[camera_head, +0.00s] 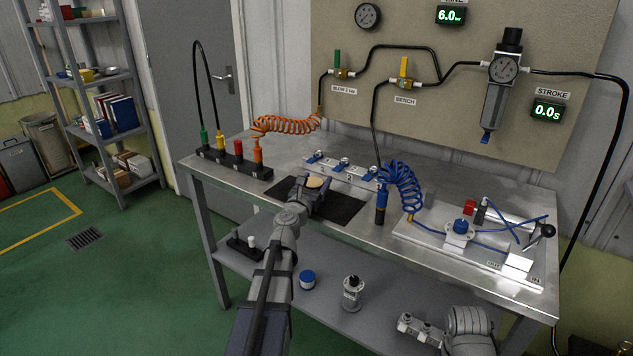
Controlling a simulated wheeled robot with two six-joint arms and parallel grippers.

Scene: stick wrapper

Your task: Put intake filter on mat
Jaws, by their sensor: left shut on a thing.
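A small tan disc, which looks like the intake filter (314,182), is at the fingertips of my left gripper (313,190). The gripper is shut on it, and the fingers partly hide its lower side. The black mat (344,208) lies flat on the metal bench top. The filter and gripper appear over the mat's back left part. I cannot tell whether the filter touches the mat. My left arm hides the mat's front left part. My right gripper does not show; only part of my right arm is in the lower right corner.
A rail with blue valves (342,168) stands behind the mat. A blue coiled hose (403,185) and its tool are at its right. A black rack with coloured fittings (238,163) is at the left. A cylinder fixture plate (480,240) fills the bench's right.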

